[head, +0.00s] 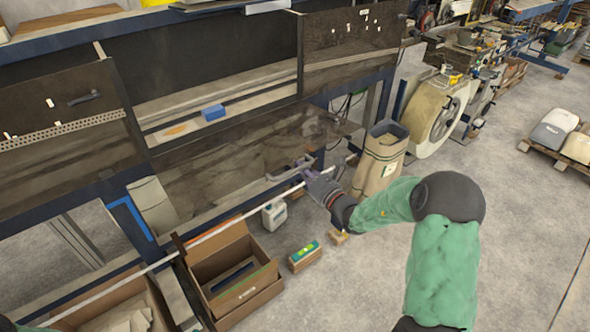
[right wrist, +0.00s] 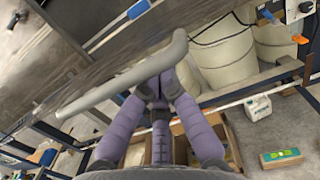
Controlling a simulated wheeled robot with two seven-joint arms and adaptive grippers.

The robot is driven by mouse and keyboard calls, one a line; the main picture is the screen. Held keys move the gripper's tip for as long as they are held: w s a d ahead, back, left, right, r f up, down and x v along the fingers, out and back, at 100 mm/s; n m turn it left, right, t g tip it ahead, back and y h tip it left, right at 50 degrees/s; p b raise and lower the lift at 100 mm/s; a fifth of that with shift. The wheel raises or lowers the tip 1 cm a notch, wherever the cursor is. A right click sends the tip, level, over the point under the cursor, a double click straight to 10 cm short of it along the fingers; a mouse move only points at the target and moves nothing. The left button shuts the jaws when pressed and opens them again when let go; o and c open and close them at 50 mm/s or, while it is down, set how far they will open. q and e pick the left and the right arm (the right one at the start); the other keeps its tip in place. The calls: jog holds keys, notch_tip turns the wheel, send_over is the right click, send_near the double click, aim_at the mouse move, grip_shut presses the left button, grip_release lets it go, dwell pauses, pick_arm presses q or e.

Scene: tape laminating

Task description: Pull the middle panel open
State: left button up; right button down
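The middle panel (head: 235,165) is dark and partly see-through. It hangs low and tilted between the two upright side panels, and the bay above it is exposed. Its grey bar handle (head: 285,173) is near its lower right side. My right gripper (head: 313,180) is at the handle's right end. In the right wrist view the handle (right wrist: 110,88) runs slantwise just beyond my purple fingers (right wrist: 153,88). Their tips are drawn close together at the handle's near side; whether they clasp it is unclear. My left gripper is out of view.
A blue block (head: 213,112) lies in the exposed bay. Below stand an open cardboard box (head: 236,292), a white jug (head: 274,215) and a small box with a green and yellow top (head: 304,256). A paper sack (head: 379,165) stands right of the panel.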

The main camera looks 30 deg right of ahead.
pick_arm(q)
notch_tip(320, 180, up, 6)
jog(key=p, duration=0.5)
pick_arm(e)
notch_tip(320, 180, up, 7)
jog(key=w+g, duration=0.1)
jog(key=shift+d, duration=0.15)
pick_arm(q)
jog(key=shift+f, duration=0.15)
pick_arm(e)
jog(key=shift+f, duration=0.15)
